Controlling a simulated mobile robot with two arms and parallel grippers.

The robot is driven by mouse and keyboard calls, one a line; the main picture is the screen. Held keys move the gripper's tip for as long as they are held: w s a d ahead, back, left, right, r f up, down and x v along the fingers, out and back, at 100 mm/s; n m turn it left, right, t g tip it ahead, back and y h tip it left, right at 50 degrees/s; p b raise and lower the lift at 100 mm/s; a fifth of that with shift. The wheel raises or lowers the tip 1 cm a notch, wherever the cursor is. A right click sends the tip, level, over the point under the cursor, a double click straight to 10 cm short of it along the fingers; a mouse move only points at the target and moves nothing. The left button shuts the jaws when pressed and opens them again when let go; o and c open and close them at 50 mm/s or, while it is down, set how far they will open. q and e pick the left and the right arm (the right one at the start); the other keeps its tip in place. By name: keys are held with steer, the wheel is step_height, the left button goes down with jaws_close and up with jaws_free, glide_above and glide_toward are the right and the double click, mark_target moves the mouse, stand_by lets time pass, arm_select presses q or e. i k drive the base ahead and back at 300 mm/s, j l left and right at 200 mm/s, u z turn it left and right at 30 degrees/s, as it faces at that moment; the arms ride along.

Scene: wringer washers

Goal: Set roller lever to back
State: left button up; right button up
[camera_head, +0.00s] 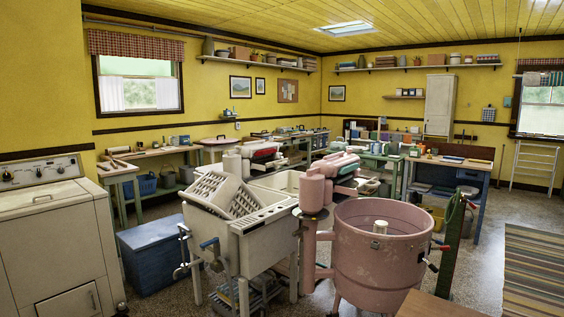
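A pink wringer washer (378,262) with an open round tub stands in the near centre right. A pink wringer head (315,188) rises at the tub's left side. Neither of my grippers is in view.
A white sink stand (240,243) with a white rack stands left of the washer. A blue chest (155,252) and a cream stove-like appliance (50,240) are farther left. A narrow green upright (453,235) stands close right of the tub. Speckled floor (485,262) is open at right, beside a striped rug (535,272).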

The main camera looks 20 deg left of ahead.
mark_target(309, 172)
steer(key=i+j+u, duration=0.15)
steer(key=i, duration=0.3)
steer(key=i+j+u, duration=0.15)
steer(key=i+j, duration=0.2)
steer(key=i+j+u, duration=0.15)
steer(key=i, duration=0.4)
